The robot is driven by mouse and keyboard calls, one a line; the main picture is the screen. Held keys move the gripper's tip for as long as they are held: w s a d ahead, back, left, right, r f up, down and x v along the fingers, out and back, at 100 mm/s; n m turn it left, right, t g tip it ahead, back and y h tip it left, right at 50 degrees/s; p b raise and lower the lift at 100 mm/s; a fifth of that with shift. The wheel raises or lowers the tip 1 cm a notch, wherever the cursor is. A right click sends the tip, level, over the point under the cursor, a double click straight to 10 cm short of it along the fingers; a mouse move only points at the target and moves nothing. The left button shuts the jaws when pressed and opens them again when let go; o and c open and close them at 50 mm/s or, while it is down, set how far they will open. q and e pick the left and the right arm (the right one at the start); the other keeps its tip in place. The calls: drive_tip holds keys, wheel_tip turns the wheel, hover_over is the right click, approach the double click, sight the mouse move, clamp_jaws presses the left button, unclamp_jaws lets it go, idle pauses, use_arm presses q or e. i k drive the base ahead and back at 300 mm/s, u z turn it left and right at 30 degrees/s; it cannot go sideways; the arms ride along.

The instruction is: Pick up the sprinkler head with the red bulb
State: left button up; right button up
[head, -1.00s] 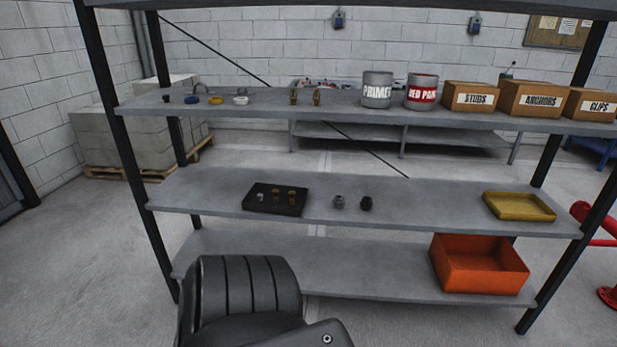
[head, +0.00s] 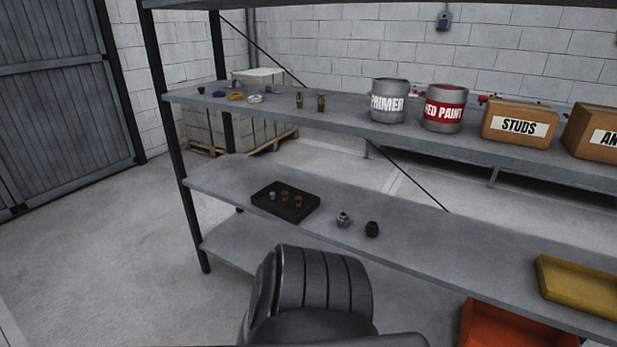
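A black tray (head: 262,206) lies on the middle shelf (head: 420,245). In it stand a small silver piece (head: 272,196) and two small brass pieces, one in the middle (head: 285,196) and one on the right (head: 298,202). They may be sprinkler heads, but they are too small to tell, and I cannot make out a red bulb on any of them. Two brass pieces, a left one (head: 299,100) and a right one (head: 321,102), stand on the top shelf. Neither of my grippers is in view; a dark grey arm part of mine shows at the bottom.
A silver fitting (head: 343,220) and a black fitting (head: 372,229) stand right of the tray. A yellow tray (head: 575,280) and an orange bin (head: 500,325) are at right. A primer can (head: 388,100), a red paint can (head: 444,108) and boxes stand above. A dark shelf post (head: 178,140) rises at left.

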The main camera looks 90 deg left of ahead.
sight(298, 206)
drive_tip(key=u, duration=0.65)
drive_tip(key=i, duration=0.8)
drive_tip(key=u, duration=0.95)
